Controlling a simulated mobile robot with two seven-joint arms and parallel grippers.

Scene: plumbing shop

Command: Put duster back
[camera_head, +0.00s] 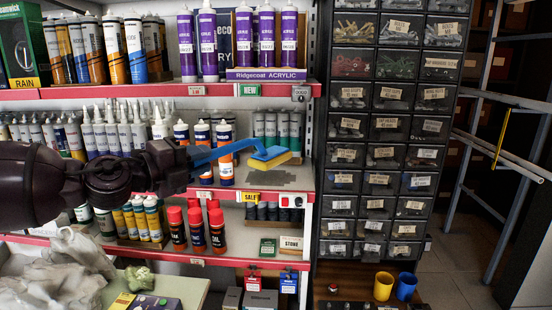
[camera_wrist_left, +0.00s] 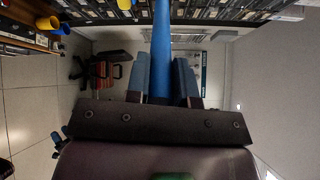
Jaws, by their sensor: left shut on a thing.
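The duster (camera_head: 270,159) has a blue handle and a blue head with a yellow pad beneath. My left gripper (camera_head: 196,160), its arm reaching in from the left, is shut on the blue handle. The duster's head points right, in front of the shelf by a grey patch on the shelf board (camera_head: 272,180). I cannot tell whether the pad touches the shelf. In the left wrist view the blue handle (camera_wrist_left: 162,50) runs between the two fingers (camera_wrist_left: 164,82). My right gripper is not in view.
Orange-and-white tubes (camera_head: 224,150) stand just behind the gripper, with dark spray cans with red caps (camera_head: 196,228) on the shelf below. A dark drawer cabinet (camera_head: 384,150) stands right of the shelves. Yellow (camera_head: 384,286) and blue (camera_head: 406,286) cups stand at lower right.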

